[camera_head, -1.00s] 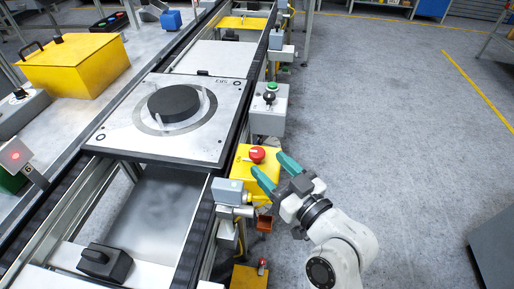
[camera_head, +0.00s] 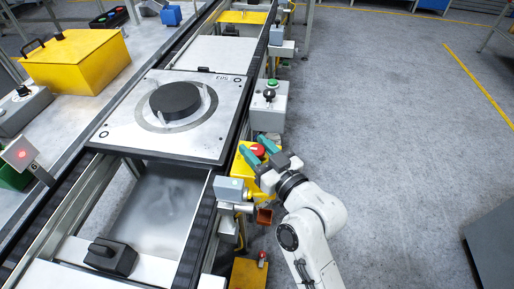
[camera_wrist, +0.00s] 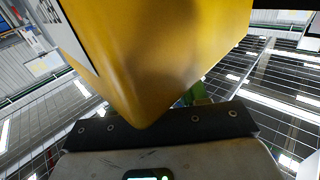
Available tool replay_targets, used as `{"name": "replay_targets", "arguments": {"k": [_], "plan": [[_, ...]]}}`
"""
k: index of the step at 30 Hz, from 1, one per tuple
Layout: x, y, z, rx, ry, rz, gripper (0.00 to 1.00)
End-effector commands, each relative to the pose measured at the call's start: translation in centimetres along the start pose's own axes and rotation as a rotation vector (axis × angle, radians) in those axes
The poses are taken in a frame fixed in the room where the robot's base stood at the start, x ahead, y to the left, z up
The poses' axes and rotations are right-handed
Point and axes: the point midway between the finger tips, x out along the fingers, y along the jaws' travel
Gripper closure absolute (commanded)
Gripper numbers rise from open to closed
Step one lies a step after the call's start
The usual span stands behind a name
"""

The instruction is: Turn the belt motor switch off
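I cannot tell which control is the belt motor switch. A grey box (camera_head: 268,116) beside the conveyor carries a black knob (camera_head: 269,95) and a green button (camera_head: 273,83). Nearer, a yellow box (camera_head: 241,167) carries a red mushroom button (camera_head: 258,149). My gripper (camera_head: 253,144) is at the yellow box, its teal fingers apart on either side of the red button in the head view. I cannot tell whether they touch it. In the wrist view the yellow box (camera_wrist: 165,50) looms close and hides most of the fingers.
The conveyor carries a metal pallet (camera_head: 122,130) with a black disc (camera_head: 175,99). A grey sensor box (camera_head: 229,189) juts out just left of my gripper. A lower yellow box (camera_head: 249,274) stands in front. The grey floor (camera_head: 390,130) to the right is clear.

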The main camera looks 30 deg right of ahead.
Motion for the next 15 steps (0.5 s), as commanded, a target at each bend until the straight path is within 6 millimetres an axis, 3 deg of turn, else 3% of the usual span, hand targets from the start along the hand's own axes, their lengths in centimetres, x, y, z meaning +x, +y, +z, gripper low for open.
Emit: {"name": "replay_targets", "arguments": {"k": [8, 15], "plan": [[-0.01, 0.00, 0.00, -0.001, 0.000, 0.000, 0.87], [-0.02, 0.03, 0.25, -0.003, 0.000, -0.015, 0.87]]}}
